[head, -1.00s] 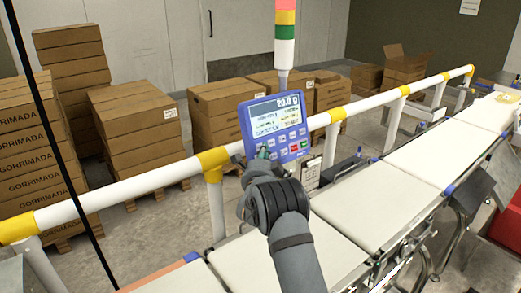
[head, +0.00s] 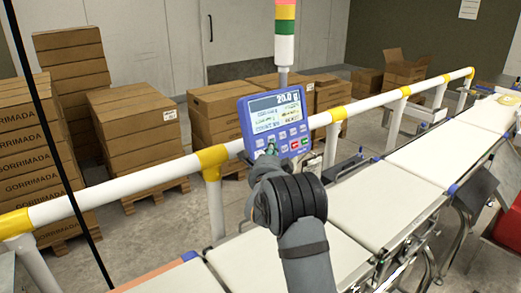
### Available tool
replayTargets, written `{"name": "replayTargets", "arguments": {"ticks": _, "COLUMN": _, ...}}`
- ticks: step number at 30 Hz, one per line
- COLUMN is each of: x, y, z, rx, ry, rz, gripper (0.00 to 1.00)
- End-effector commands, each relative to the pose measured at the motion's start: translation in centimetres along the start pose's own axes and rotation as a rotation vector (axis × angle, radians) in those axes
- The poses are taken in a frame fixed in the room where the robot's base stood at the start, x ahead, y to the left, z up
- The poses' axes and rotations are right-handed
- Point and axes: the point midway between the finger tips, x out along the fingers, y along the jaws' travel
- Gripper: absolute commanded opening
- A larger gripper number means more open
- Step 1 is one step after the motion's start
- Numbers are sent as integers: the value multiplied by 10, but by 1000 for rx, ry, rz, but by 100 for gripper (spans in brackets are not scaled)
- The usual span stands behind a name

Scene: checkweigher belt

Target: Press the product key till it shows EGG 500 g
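The blue control panel (head: 274,123) stands upright above the rail, tilted slightly, with a lit display (head: 275,110) over rows of small keys. The top line of the display reads about 20.0 g; the smaller lines below are too small to read surely. My gripper (head: 270,152) is in front of the panel's lower left, its tip at or close to the lower-left keys. I cannot tell whether it touches a key, or which one. My arm hides the panel's lower left corner. The gripper's fingers are too small and covered to show their opening.
A white and yellow guard rail (head: 130,190) runs behind the conveyor. Pale belt sections (head: 385,205) run from the front to the back right. A signal tower (head: 285,35) rises behind the panel. Stacked cartons (head: 135,140) stand beyond the rail.

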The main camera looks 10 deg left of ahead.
Motion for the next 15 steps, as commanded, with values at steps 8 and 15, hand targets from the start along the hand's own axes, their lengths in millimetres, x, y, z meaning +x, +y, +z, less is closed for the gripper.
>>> {"name": "replayTargets", "arguments": {"ticks": 8, "x": -14, "y": -4, "z": -13, "rx": 0, "ry": 0, "rz": -2, "gripper": 0}}
{"name": "replayTargets", "arguments": {"ticks": 15, "x": -14, "y": -6, "z": -14, "rx": 0, "ry": 0, "rz": 0, "gripper": 0}}
